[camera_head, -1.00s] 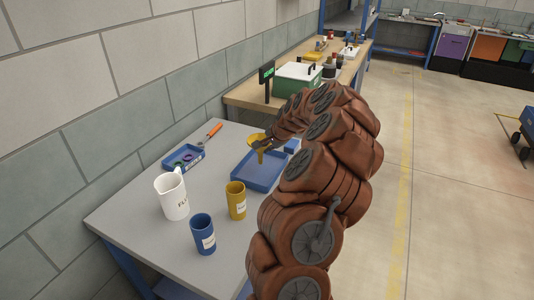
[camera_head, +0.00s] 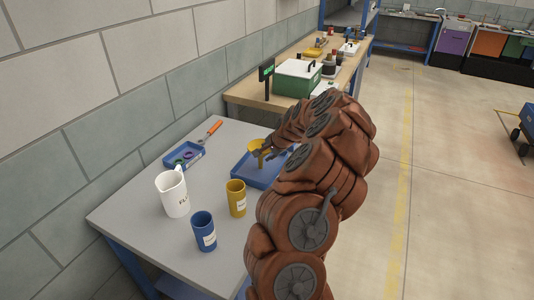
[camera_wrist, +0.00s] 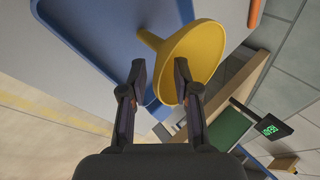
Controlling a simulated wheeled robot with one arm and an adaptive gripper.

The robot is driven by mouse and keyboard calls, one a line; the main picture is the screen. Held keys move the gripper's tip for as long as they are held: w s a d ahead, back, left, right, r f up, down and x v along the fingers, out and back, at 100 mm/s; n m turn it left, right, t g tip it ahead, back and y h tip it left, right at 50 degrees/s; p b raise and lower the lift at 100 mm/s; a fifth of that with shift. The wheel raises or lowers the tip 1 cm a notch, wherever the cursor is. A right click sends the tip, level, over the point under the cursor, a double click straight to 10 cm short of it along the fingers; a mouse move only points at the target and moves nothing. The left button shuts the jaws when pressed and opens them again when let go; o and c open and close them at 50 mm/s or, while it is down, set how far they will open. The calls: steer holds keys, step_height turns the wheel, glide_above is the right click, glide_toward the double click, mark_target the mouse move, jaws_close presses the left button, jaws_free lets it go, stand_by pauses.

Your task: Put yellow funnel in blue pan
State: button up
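The yellow funnel (camera_head: 257,145) is over the blue pan (camera_head: 247,178) in the head view, wide mouth up and stem down. In the wrist view the funnel (camera_wrist: 205,40) shows its stem towards the left, above the pan (camera_wrist: 85,62). My gripper (camera_wrist: 160,75) has its fingers partly apart, with the funnel's cone between them. It appears to hold the funnel; the contact on the left finger is unclear. I cannot tell whether the stem tip touches the pan floor.
On the grey table, a white pitcher (camera_head: 172,193), a blue cup (camera_head: 203,231) and a yellow cup (camera_head: 236,198) stand in front of the pan. A small blue tray (camera_head: 184,156) and an orange-handled tool (camera_head: 212,128) lie to its left. A green box (camera_head: 297,79) stands behind.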

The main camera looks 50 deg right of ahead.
steer(key=b+v, duration=0.3)
steer(key=v, duration=0.9)
steer(key=shift+r, duration=0.15)
steer(key=a+r+n+g+y, duration=0.3)
steer(key=a+n, duration=0.6)
steer(key=a, duration=1.9)
steer(key=s+a+f+n+g, duration=0.1)
steer(key=s+a+n+g, duration=0.35)
steer(key=s+a, duration=0.8)
steer(key=s+a+f+n, duration=0.1)
steer(key=s+a+n, duration=0.1)
steer(key=s, duration=0.5)
steer(key=s+a+f+n+g+h, duration=0.1)
steer(key=s+a+n, duration=0.1)
steer(key=s, duration=0.4)
steer(key=shift+s+f+n, duration=0.2)
steer(key=shift+s+n, duration=0.2)
steer(key=shift+n, duration=0.45)
steer(key=shift+a+g, duration=0.1)
steer(key=shift+g, duration=0.15)
